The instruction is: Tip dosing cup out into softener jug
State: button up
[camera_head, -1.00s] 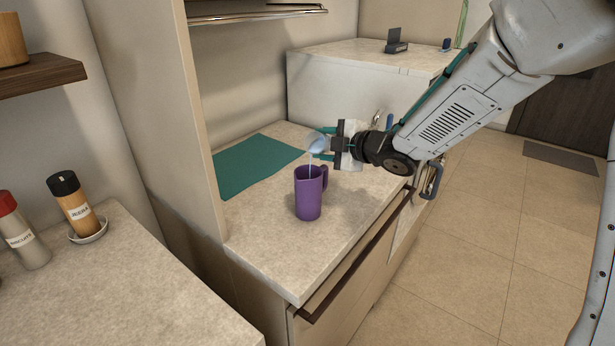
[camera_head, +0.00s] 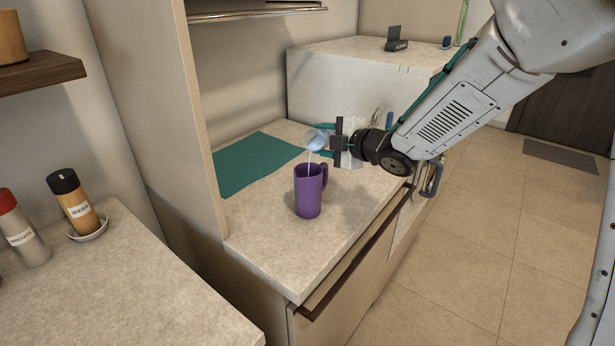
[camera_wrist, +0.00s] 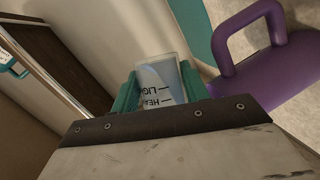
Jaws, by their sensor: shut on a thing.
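The dosing cup (camera_head: 316,140) is a small clear bluish cup, tilted above the purple softener jug (camera_head: 308,196). A thin pale stream runs from its lip down into the jug's open mouth. My gripper (camera_head: 325,143) is shut on the cup, with a teal finger on either side of it. The wrist view shows the cup (camera_wrist: 160,82) with dark printed markings and some liquid inside, between the teal fingers. The jug (camera_wrist: 285,65) also shows there at the right, its handle toward the top. The jug stands upright on the counter; its inside is hidden.
A teal mat (camera_head: 250,163) lies on the counter (camera_head: 270,255) behind and left of the jug. A tall panel stands at the counter's left. Two labelled bottles (camera_head: 74,205) stand on the nearer left counter. The counter in front of the jug is clear.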

aim_at(309, 133)
jog(key=shift+s+a+r+n+t+p, duration=0.25)
jog(key=shift+s+r+n+t+p, duration=0.2)
jog(key=shift+n, duration=0.25)
dwell(0.8)
jog(key=shift+s+r+n+t+p, duration=0.25)
jog(key=shift+n+t+p, duration=0.2)
jog(key=shift+n, duration=0.25)
dwell(0.7)
jog(key=shift+s+a+f+n+p, duration=0.15)
jog(key=shift+f+n+p, duration=0.25)
jog(key=shift+n, duration=0.3)
dwell(0.6)
jog(key=shift+s+a+r+n+t+y+p, duration=0.1)
jog(key=shift+s+r+n+t+y+p, duration=0.2)
jog(key=shift+n, duration=0.45)
jog(key=shift+s+a+r+n+t+y+p, duration=0.15)
jog(key=shift+n+t+y+p, duration=0.2)
jog(key=shift+n, duration=0.35)
jog(key=shift+s+a+r+n+t+y+p, duration=0.15)
jog(key=shift+s+n+t+p, duration=0.2)
jog(key=shift+n, duration=0.4)
dwell(1.6)
